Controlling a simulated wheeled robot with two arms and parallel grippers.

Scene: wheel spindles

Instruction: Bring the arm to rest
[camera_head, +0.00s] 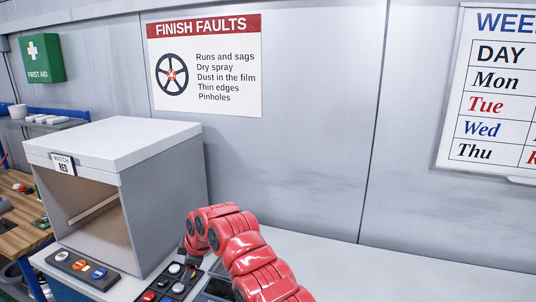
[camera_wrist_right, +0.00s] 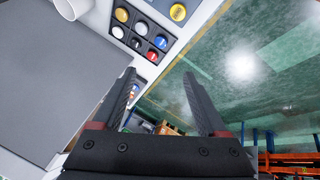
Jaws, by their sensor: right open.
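My right arm (camera_head: 245,250) is red and reaches in from the bottom edge of the head view, bent in front of the worktop. Its fingers are not clear in that view. In the right wrist view my right gripper (camera_wrist_right: 158,75) is open, with two dark fingers apart and nothing between them. A dark tray with coloured round pieces (camera_wrist_right: 140,30) shows beyond the fingers, apart from them. My left gripper is in neither view.
A grey open-fronted box (camera_head: 185,190) labelled "MATCH RED" stands left of my arm. A dark strip with round pieces (camera_head: 80,270) lies before it, and another dark tray (camera_head: 168,290) beside my arm. The worktop (camera_head: 400,275) to the right is clear, against a wall.

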